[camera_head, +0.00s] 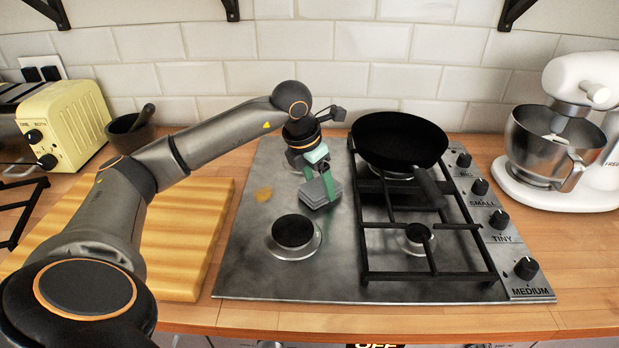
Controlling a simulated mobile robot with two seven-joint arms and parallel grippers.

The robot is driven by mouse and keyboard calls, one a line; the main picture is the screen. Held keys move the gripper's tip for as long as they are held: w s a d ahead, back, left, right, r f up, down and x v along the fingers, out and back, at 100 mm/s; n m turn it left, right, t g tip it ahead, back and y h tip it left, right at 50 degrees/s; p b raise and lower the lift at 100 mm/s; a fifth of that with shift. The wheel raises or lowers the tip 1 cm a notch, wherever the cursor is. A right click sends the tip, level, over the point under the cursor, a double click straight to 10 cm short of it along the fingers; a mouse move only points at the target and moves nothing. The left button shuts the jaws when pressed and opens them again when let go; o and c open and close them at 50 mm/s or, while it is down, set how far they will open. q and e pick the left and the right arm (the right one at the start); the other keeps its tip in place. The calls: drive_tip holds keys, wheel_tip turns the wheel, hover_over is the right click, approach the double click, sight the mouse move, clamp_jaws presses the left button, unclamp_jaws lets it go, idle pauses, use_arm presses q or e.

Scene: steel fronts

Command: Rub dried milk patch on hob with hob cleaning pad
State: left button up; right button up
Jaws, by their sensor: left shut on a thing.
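The steel hob (250,265) is set in the wooden worktop. A small yellowish-brown dried milk patch (263,194) lies on its left part, in plain view. My left gripper (321,176) reaches in from the left and is shut on the grey hob cleaning pad (316,194), with green finger parts beside it. The pad is to the right of the patch and apart from it. I cannot tell whether the pad touches the hob. My right gripper is not in view.
A black frying pan (400,141) stands on the back of the pan grate (371,277). A bare burner (293,234) is in front of the pad. Knobs (499,220) line the hob's right side. A wooden board (190,245), yellow toaster (75,120), mortar (128,136) and stand mixer (545,190) flank it.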

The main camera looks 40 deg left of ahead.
sight(337, 186)
use_arm(q)
drive_tip(key=shift+w+d+p, duration=0.5)
drive_tip(key=shift+w+d, duration=0.65)
drive_tip(key=shift+d, duration=0.25)
drive_tip(key=shift+w+d, duration=0.35)
drive_tip(key=shift+d, duration=0.1)
drive_tip(key=shift+s+a+f, duration=0.1)
drive_tip(key=shift+s+a, duration=0.4)
drive_tip(key=shift+a, duration=0.05)
drive_tip(key=shift+s+a, duration=0.65)
drive_tip(key=shift+a, duration=0.2)
drive_tip(key=shift+s+a+f+b, duration=0.1)
drive_tip(key=shift+s+a+b, duration=0.75)
drive_tip(key=shift+a, duration=0.2)
drive_tip(key=shift+s+a, duration=0.35)
wheel_tip(337, 186, up, 6)
drive_tip(key=p, duration=0.4)
drive_tip(key=shift+p, duration=0.4)
